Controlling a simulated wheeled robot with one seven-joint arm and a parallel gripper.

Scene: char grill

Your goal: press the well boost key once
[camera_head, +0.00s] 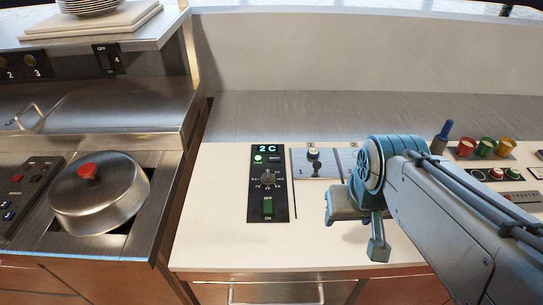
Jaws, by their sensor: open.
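No key that I can read as "well boost" shows. A dark control panel (27,190) at the far left, beside the lidded pot, carries small keys, among them a blue key (8,216); the labels are too small to read. The steel pot (110,200) with a red knob (88,171) sits in a square well right of that panel. My gripper (354,232) is open and empty. It hangs over the white counter at the right, well away from the left panel, and touches no key that I can see.
A black panel (254,208) marked "2 C", with a dial and green switch, lies left of my gripper. A grey panel with a knob (314,154) is partly behind my arm. Coloured cups (486,147) and round buttons (496,174) stand at the right. A shelf with stacked plates (92,6) is at upper left.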

